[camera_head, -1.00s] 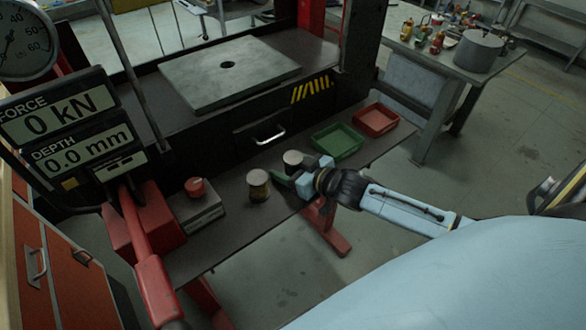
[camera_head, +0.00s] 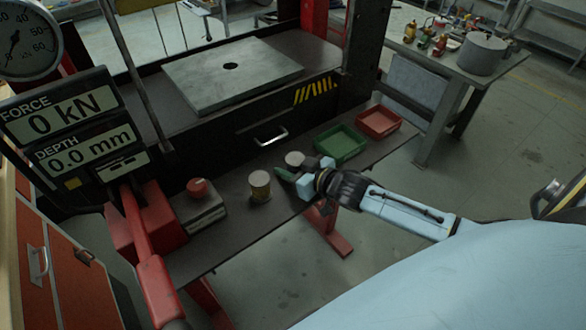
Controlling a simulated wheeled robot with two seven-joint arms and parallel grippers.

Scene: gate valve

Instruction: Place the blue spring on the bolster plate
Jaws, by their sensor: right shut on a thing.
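The bolster plate (camera_head: 212,90) is a thick grey square slab with a central hole, lying bare on the press bed. My right gripper (camera_head: 296,169) comes in from the right, low over the dark front shelf. It is shut on a short cylinder with a pale grey top (camera_head: 294,158), which I take for the blue spring. The gripper's finger hides most of its side, so its colour does not show. It stands at shelf level, apart from the plate. My left gripper is out of view.
A green tray (camera_head: 341,153) and a red tray (camera_head: 379,133) sit on the shelf's right. A grey box with a red button (camera_head: 197,187) stands at left. A red lever (camera_head: 155,285) and press uprights flank the bed. The space above the plate is clear.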

